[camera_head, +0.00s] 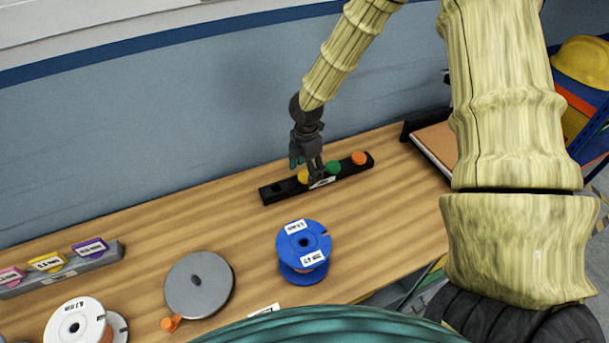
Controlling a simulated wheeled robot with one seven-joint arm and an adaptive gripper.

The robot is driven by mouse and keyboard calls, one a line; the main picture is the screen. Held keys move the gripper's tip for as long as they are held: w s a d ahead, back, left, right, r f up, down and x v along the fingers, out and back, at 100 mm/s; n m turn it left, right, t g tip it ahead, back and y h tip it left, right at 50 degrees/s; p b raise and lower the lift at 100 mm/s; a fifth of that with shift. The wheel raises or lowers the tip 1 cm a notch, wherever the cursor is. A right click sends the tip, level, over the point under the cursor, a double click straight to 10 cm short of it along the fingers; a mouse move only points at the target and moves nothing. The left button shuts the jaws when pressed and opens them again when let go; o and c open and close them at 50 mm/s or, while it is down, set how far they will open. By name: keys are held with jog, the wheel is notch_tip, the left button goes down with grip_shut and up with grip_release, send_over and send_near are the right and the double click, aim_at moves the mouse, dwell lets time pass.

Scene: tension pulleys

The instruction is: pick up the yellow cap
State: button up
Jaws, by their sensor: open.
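The yellow cap (303,176) sits on a long black holder (345,171) near the back of the wooden table. It is partly hidden behind my gripper. My gripper (314,180) hangs from above, pointing down, with its fingers at the yellow cap and in front of part of it. The gripper is open. I cannot tell whether the fingers touch the cap or straddle it. A green cap (333,167) and an orange cap (359,158) sit in the same holder to the right of the yellow one.
A blue spool (303,247) stands in front of the holder. A grey disc (198,285), a white spool (78,323) and a grey rack with coloured tags (62,273) are at left. A brown-topped tray (437,150) is at right. The blue wall stands behind.

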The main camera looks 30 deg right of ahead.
aim_at(307, 174)
jog(key=shift+f, duration=0.25)
jog(key=shift+s+f, duration=0.1)
jog(key=shift+s, duration=0.15)
jog(key=shift+w+f, duration=0.1)
jog(key=shift+w, duration=0.05)
jog(key=c, duration=0.9)
notch_tip(307, 174, up, 10)
jog(key=b, duration=0.1)
jog(key=shift+b, duration=0.35)
